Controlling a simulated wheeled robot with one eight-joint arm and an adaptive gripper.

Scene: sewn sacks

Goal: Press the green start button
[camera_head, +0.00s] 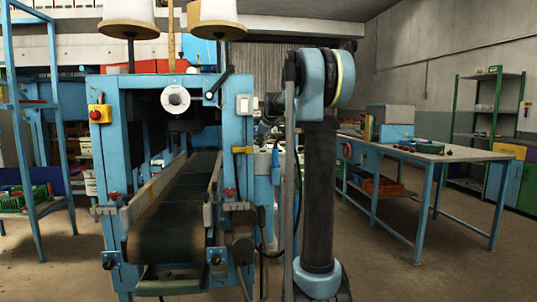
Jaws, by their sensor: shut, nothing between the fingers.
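A blue-framed sewing machine (113,150) stands in front of me at left centre, with a dark conveyor belt (185,205) running through it. A yellow box with a red button (100,113) is on its left post. A small white box (244,104) is on its right post. I cannot make out a green button on either box or elsewhere on the machine. My blue and black arm (318,180) stands upright just right of the machine and hides part of what is behind it. I cannot make out my gripper.
A blue-legged workbench (462,155) with boxes and small items stands at the right. A green shelf rack (460,110) is by the far right wall. A blue rack (60,130) stands at the left. The floor (400,275) at front right is clear.

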